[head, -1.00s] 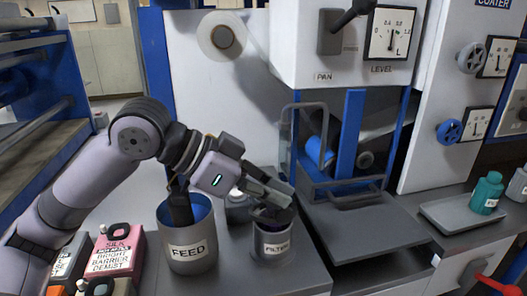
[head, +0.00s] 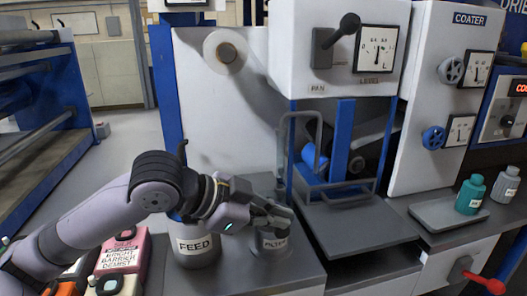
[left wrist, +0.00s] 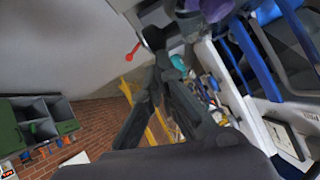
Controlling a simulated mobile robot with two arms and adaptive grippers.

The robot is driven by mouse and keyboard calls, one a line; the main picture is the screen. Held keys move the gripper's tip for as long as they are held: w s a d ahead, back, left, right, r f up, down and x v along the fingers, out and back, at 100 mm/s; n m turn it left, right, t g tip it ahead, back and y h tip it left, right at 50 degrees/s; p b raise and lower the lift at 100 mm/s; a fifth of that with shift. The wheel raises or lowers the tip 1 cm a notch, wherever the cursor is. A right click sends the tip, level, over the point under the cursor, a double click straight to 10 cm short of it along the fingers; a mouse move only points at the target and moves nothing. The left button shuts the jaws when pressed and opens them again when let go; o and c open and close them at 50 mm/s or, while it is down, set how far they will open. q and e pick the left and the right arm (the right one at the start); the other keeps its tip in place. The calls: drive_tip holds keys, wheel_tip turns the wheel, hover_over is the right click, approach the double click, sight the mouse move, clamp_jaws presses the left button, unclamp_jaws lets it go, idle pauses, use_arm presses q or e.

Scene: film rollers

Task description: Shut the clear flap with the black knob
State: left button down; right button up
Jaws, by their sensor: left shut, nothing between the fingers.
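My left gripper (head: 284,221) is shut and empty, over or in front of the can labelled "FILTER" (head: 270,243); I cannot tell whether they touch. Its shut fingers also show in the left wrist view (left wrist: 155,60). On the coater, an upright grey rounded frame (head: 283,150) stands at the left of the roller opening. It may be the edge of the clear flap, but I cannot make out a clear pane or a black knob on it. My right gripper is not in view.
The "FEED" can (head: 195,245) stands left of the gripper, with a pink container (head: 122,252) further left. A flat grey plate (head: 355,230) juts out below the roller opening. A teal bottle (head: 470,195) stands right.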

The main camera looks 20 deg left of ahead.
use_arm(q)
drive_tip(key=v, duration=1.2)
